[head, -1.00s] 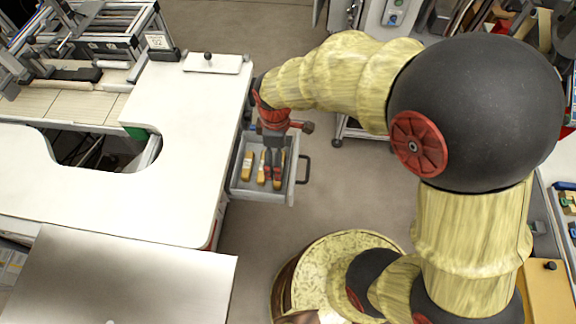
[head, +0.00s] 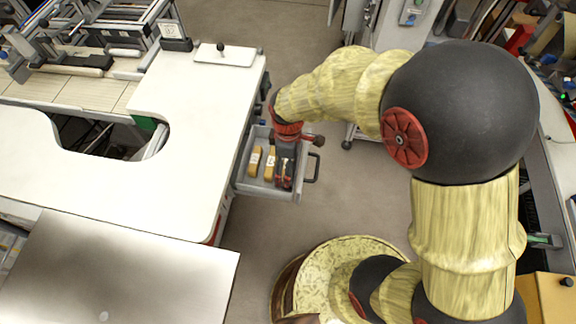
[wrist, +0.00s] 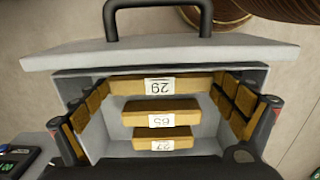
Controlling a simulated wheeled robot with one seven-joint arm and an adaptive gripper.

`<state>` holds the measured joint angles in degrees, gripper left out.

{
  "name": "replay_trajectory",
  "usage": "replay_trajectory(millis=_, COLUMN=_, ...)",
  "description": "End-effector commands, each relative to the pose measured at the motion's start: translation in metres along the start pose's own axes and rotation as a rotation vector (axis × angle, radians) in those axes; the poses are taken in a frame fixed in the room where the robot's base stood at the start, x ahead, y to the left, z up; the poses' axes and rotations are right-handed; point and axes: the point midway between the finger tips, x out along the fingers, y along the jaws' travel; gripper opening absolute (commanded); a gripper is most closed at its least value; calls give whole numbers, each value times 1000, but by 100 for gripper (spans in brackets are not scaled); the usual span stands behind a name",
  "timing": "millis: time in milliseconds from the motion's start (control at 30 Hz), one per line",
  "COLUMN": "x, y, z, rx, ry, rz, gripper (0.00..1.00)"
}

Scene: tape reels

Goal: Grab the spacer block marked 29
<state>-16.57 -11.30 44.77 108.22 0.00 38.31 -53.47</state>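The spacer block marked 29 (wrist: 145,88) is the orange-tan block nearest the drawer front in the wrist view, its label upside down. My gripper (wrist: 162,84) has its fingers spread wide, with the tips at the two ends of this block; I cannot tell whether they touch it.
The drawer's dark handle (head: 315,168) sticks out to the right, and its front panel (wrist: 240,47) stands close to the fingers. The white worktop (head: 190,190) borders the drawer on the left. A steel sheet (head: 110,270) lies at lower left. Open floor is right of the drawer.

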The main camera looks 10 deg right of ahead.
Motion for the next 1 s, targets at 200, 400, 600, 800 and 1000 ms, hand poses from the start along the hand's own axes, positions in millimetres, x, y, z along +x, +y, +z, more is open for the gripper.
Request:
replay_trajectory(millis=200, x=0, y=0, z=0, rx=0, ry=0, rz=0, gripper=80)
replay_trajectory(millis=400, x=0, y=0, z=0, rx=0, ry=0, rz=0, gripper=69)
replay_trajectory(millis=600, x=0, y=0, z=0, rx=0, ry=0, rz=0, gripper=68)
replay_trajectory(millis=800, x=-16, y=1, z=-1, rx=0, ry=2, rz=3, gripper=68)
replay_trajectory(millis=1000, x=-55, y=1, z=0, rx=0, ry=2, rz=2, gripper=67)
